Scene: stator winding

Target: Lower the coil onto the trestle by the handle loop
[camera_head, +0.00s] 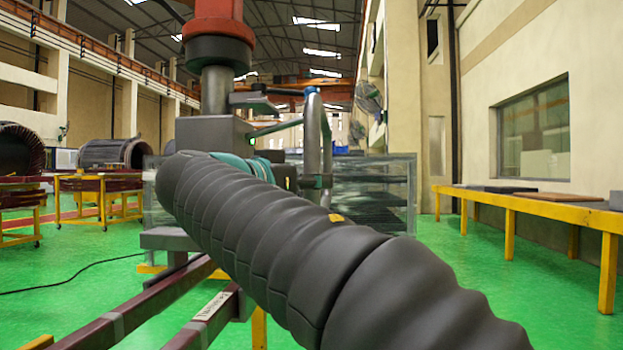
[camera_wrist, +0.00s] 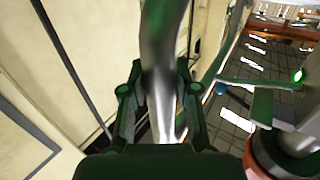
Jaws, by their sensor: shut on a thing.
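My gripper (camera_head: 316,181) is shut on an upright silver bar, which I take to be the coil's loop (camera_head: 313,130). In the wrist view the bar (camera_wrist: 163,60) runs up between the two dark green fingers (camera_wrist: 158,105). In the head view my dark ribbed arm hides the lower part of the held piece, so I cannot tell what hangs below. Maroon rails on yellow legs, apparently the trestle (camera_head: 208,322), run at the lower left, with a white label on one rail. The loop is above rail height; contact below is hidden.
A grey machine head (camera_head: 212,132) with a green light stands close left of the loop, under a red and black column (camera_head: 218,35). Clear-walled racking (camera_head: 375,190) is behind. A yellow bench (camera_head: 540,203) lines the right wall. A black cable (camera_head: 75,277) crosses the green floor.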

